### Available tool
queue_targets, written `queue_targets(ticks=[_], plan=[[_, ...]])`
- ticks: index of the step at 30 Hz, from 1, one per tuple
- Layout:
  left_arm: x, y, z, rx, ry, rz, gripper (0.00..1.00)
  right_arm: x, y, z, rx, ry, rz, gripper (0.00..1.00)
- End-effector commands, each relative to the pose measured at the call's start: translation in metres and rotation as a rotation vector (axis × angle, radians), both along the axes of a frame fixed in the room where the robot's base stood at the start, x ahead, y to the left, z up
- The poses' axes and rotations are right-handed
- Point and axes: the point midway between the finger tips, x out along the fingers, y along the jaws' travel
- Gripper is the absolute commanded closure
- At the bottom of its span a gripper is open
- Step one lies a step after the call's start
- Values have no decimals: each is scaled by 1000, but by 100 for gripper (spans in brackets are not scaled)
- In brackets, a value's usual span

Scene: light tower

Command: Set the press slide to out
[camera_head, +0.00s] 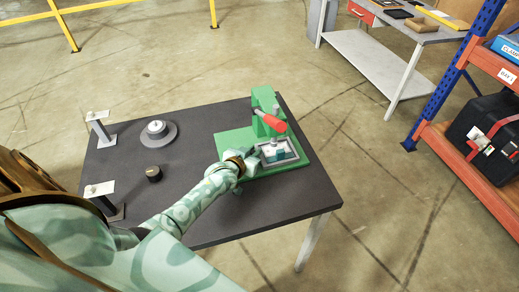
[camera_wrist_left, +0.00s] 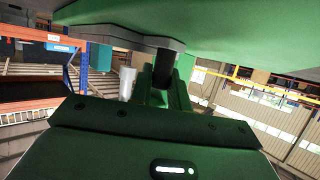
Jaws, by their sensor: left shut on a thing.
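The green press (camera_head: 262,100) stands at the far right of the dark table, with a red-gripped lever (camera_head: 272,123). Its grey slide (camera_head: 293,151) lies in front of the post on the green base and carries a teal block (camera_head: 280,154). My left gripper (camera_head: 257,150) is at the slide's left side. In the left wrist view my left gripper (camera_wrist_left: 165,92) is shut on a dark handle (camera_wrist_left: 163,68) beneath the grey slide edge (camera_wrist_left: 118,38). The arm partly hides the handle in the head view. My right gripper is not in view.
On the dark table (camera_head: 205,125) are a round grey dial (camera_head: 157,131), a black knob (camera_head: 153,173) and two small bracket stands at the left. A blue and orange rack (camera_head: 440,90) stands at right. A grey workbench (camera_head: 375,60) is behind.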

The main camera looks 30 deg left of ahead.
Motion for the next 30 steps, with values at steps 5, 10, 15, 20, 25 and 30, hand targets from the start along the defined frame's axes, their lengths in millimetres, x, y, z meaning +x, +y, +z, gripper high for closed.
queue_targets(ticks=[5,10,15,20,25,30], plan=[[-45,40,2,10,14,3,100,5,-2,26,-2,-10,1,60],[-78,67,1,8,12,3,100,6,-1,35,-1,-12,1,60],[-93,80,0,5,9,2,100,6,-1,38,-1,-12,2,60],[-96,82,-1,3,9,4,100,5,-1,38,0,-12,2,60],[-96,82,-2,4,10,4,100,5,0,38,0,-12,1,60],[-95,82,-1,4,9,3,61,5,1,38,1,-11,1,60]])
